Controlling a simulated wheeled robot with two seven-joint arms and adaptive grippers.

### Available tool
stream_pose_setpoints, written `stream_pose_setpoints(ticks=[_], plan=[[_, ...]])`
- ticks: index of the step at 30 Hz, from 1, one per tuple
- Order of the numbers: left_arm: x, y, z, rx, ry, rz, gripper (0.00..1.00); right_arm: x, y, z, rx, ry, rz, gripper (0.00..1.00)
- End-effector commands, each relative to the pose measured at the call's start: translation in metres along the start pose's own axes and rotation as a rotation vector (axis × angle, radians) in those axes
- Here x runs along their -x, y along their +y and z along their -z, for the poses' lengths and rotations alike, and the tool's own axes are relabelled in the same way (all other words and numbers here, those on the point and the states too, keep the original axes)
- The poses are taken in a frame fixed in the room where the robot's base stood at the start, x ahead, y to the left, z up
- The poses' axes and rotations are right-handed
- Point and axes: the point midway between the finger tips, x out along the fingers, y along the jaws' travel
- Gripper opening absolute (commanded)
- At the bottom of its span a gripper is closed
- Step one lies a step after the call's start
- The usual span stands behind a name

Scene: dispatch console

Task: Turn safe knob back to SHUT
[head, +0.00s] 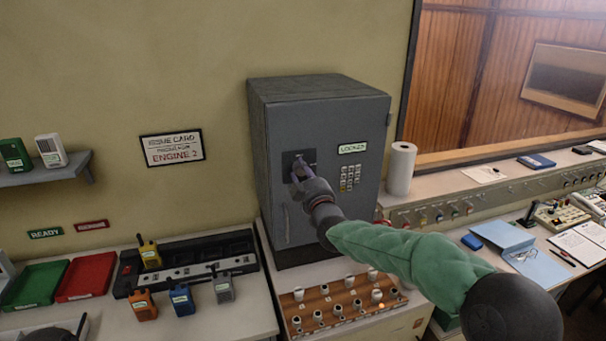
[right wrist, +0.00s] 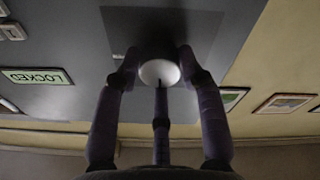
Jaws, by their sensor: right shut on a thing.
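The grey safe (head: 335,130) stands against the wall with its door closed. A sign reading LOCKED (head: 353,148) and a keypad (head: 350,178) are on the door. The safe knob, on a dark plate left of the sign, is mostly hidden by my gripper in the head view. In the right wrist view the knob (right wrist: 159,72) shows as a pale round end between my fingers. My right gripper (head: 300,172) is shut on the knob, and its fingers (right wrist: 158,68) close from both sides. The knob's pointer and markings cannot be read.
A board with several small knobs (head: 345,310) lies on the counter below the safe. A paper roll (head: 400,169) stands at its right. Several radios (head: 182,299) and a dark charger rack (head: 200,262) are at the left, beside red (head: 87,276) and green trays.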

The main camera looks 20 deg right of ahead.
Motion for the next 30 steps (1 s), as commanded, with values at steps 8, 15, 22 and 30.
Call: stream_pose_setpoints(ticks=[8,15,22,30], plan=[[0.0,0.0,0.0,0.0,0.0,0.0,0.0,0.001,-0.007,-0.007,0.001,-0.012,0.013,0.51],[0.0,0.0,0.0,0.0,0.0,0.0,0.0,0.0,-0.004,-0.004,0.0,-0.006,0.007,0.63],[0.0,0.0,0.0,0.0,0.0,0.0,0.0,0.004,-0.002,-0.002,0.0,-0.004,0.004,0.63],[0.0,0.0,0.0,0.0,0.0,0.0,0.0,0.039,-0.001,-0.001,0.0,-0.003,0.004,0.63]])
